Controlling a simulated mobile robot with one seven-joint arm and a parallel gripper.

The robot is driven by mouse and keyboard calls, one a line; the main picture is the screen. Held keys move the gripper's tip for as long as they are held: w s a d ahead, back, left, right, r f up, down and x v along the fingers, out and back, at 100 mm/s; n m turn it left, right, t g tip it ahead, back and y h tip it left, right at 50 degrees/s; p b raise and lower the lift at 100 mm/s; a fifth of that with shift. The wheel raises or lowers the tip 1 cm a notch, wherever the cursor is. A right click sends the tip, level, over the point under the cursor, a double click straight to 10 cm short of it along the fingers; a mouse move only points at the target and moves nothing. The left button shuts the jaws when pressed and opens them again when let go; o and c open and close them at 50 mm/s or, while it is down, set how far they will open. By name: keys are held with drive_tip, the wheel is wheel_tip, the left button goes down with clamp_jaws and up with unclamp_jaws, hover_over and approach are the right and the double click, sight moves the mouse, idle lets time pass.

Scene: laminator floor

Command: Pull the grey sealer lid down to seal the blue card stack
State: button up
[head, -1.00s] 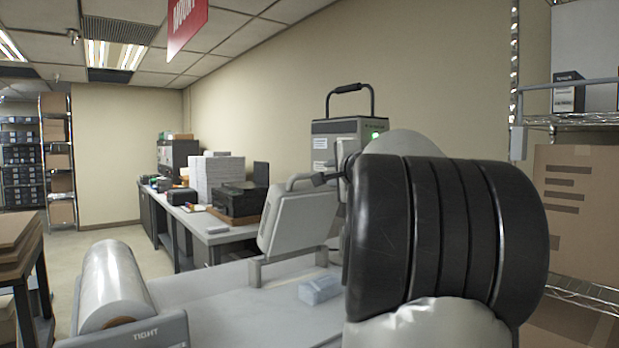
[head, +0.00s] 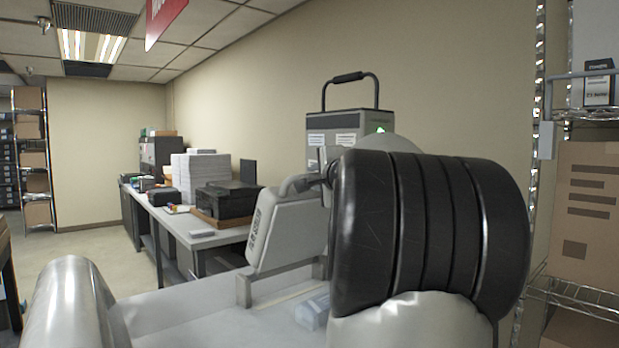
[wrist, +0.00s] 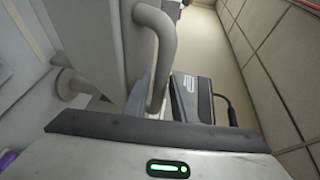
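The grey sealer lid (head: 283,236) stands raised and tilted over the bed of the sealer in the head view. Its handle (head: 298,185) is at the top edge, and it also shows close up as a light bar in the wrist view (wrist: 166,42). The pale blue card stack (head: 312,311) lies on the bed below and right of the lid, partly hidden by my arm. My gripper (head: 326,177) is at the right end of the handle. In the wrist view a finger lies beside the handle, but its grip is unclear.
A machine with a carrying handle and green light (head: 345,128) stands behind my arm. A side table (head: 200,236) holds paper and a printer. A wire shelf with a carton (head: 585,210) is at right.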

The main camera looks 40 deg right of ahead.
drive_tip(key=shift+w+d, duration=0.15)
drive_tip(key=shift+w, duration=0.25)
drive_tip(key=shift+s, duration=0.1)
clamp_jaws()
drive_tip(key=shift+f, duration=0.15)
